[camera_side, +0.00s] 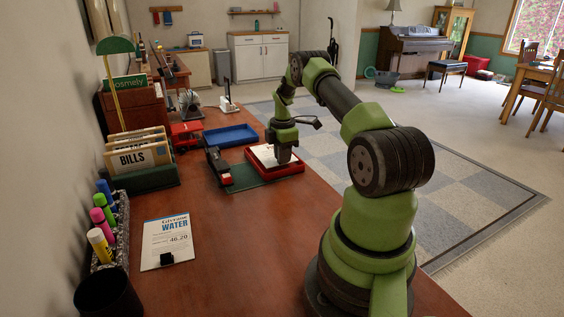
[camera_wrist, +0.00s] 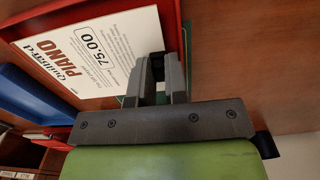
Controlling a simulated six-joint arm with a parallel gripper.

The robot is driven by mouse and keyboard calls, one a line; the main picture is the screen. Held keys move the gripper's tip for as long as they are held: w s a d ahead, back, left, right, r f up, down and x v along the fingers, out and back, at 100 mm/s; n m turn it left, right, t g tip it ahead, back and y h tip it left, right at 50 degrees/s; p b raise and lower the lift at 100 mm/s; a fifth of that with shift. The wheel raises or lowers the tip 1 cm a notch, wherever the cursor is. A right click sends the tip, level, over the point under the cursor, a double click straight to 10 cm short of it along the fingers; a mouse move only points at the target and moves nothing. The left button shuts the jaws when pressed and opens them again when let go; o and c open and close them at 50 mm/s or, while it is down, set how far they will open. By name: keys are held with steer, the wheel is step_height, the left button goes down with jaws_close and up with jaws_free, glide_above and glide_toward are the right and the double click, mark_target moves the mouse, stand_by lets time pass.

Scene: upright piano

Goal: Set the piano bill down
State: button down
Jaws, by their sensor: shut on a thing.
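The bill lies within the outline of the red tray (camera_side: 290,171), whose rim also shows in the wrist view (camera_wrist: 172,28). I cannot tell whether it touches the tray floor. My gripper (camera_wrist: 162,75) is shut on the piano bill at its edge, by a small dark block. In the side view my gripper (camera_side: 283,160) points down over the tray and hides part of the bill.
A blue tray (camera_side: 231,135) lies behind the red one. A dark stapler-like object (camera_side: 217,165) stands left of the red tray. The water bill (camera_side: 168,241) lies nearer on the desk, beside the marker holder (camera_side: 119,232). A BILLS rack (camera_side: 138,160) stands by the wall.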

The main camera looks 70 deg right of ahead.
steer(key=shift+f, duration=1.15)
steer(key=shift+f, duration=0.1)
steer(key=c, duration=1.1)
jaws_free()
steer(key=shift+c, duration=0.2)
